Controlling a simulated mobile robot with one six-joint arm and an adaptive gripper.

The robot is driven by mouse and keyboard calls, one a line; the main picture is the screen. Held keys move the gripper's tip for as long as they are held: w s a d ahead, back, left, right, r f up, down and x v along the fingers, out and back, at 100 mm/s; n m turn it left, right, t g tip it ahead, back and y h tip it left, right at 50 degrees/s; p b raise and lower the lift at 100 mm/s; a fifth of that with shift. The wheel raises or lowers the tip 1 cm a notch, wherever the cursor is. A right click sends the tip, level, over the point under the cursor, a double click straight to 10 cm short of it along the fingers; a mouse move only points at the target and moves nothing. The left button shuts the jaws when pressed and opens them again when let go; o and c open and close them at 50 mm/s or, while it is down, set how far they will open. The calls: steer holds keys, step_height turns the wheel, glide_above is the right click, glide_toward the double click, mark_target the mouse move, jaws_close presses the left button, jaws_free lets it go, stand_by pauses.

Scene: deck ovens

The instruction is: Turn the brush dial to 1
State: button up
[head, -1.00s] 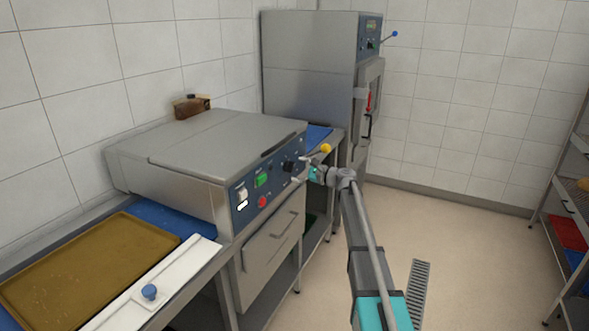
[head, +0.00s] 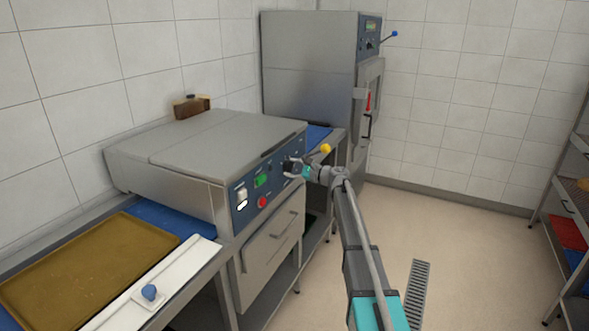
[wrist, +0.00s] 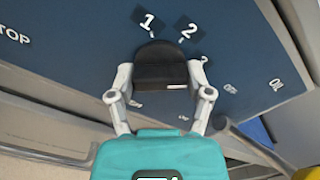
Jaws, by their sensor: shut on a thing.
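The brush dial (wrist: 160,68) is a black knob on the blue control panel (wrist: 75,50) in the wrist view. In the head view my gripper (head: 297,168) is at the right part of the panel, at the dial (head: 288,165).
The panel also carries a green switch (head: 261,181), a red button (head: 262,202) and a white switch (head: 242,194). A yellow-knobbed lever (head: 325,148) is close to my gripper. A brown tray (head: 90,270) lies at the left.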

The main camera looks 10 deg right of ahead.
steer(key=shift+c, duration=0.9)
steer(key=shift+d, duration=0.15)
